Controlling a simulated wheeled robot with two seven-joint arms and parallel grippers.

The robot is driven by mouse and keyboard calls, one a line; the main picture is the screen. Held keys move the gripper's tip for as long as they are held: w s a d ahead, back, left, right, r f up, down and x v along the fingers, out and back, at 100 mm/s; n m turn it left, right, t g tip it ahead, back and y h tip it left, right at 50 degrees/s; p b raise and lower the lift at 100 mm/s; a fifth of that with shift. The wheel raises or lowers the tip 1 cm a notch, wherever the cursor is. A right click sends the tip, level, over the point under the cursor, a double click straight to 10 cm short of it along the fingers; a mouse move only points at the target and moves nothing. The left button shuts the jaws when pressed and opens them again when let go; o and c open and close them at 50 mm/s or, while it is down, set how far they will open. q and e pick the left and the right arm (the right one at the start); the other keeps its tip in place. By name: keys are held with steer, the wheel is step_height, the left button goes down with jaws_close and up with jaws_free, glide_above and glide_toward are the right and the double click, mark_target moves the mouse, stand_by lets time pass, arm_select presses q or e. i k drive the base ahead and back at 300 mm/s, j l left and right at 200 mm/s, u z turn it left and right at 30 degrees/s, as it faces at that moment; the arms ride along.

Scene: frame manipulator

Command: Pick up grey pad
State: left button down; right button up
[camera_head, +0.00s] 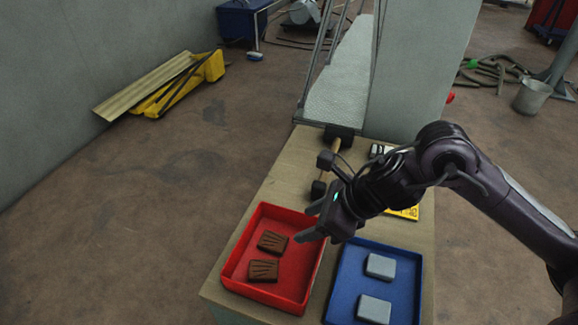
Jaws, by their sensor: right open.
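Two light grey pads lie in the blue tray (342,292) at the front right of the table. The farther grey pad (380,266) lies near the middle of the tray, and the nearer grey pad (374,309) lies close to the lower picture edge. My right gripper (308,224) is open and comes in from the right. In the picture its fingers are above and left of the grey pads, over the far right edge of the red tray (254,229). It appears empty and apart from the pads. My left gripper is not in view.
The red tray holds two brown grooved pads (268,255). The wooden table (290,170) also carries a hammer-like tool (331,165) and a yellow item (406,212) partly behind my arm. A grey pillar (415,70) stands at the table's far end.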

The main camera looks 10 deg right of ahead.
mark_target(377, 266)
steer(key=k+l, duration=0.15)
steer(key=l, duration=0.2)
steer(key=k+l, duration=0.2)
steer(key=l, duration=0.2)
steer(key=k+l, duration=0.15)
steer(key=l, duration=0.2)
steer(key=k+l, duration=0.15)
steer(key=l, duration=0.25)
steer(key=k+l, duration=0.2)
steer(key=l, duration=0.15)
